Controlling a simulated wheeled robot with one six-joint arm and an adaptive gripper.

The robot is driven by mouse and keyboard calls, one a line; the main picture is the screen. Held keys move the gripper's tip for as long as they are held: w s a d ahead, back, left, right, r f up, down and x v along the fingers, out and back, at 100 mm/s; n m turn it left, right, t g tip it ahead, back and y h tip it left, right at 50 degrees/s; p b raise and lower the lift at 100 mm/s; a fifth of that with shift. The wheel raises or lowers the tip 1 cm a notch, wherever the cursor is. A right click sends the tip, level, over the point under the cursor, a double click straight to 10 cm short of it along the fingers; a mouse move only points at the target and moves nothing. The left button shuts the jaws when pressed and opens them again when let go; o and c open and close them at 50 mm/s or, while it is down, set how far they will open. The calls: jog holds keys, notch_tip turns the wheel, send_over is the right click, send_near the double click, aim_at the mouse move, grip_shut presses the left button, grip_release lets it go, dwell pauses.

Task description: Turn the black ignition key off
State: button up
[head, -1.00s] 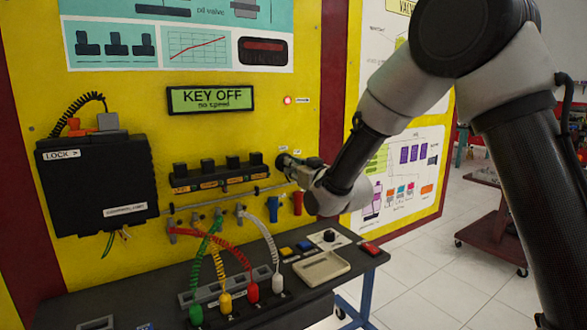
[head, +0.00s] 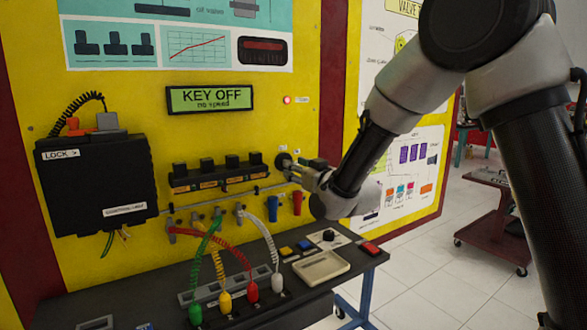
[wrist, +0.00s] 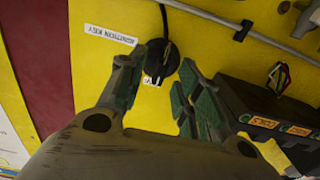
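The black ignition key (wrist: 160,60) sits on the yellow panel beside a white label reading "IGNITION KEY" (wrist: 110,34). In the head view the key's round black knob (head: 283,161) is right of the row of black coils. My gripper (wrist: 156,82) is open, with one green-padded finger on each side of the key and gaps visible between pads and key. In the head view my gripper (head: 300,169) is just right of the key. The display (head: 210,99) reads "KEY OFF" and "no speed".
The black coil row (head: 220,175) and a metal rail (head: 245,192) lie left of and below the key. Coiled leads (head: 262,232) hang to the bench (head: 350,258). A black box (head: 97,185) is mounted at left.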

jog(key=v, duration=1)
jog(key=shift+f, duration=0.1)
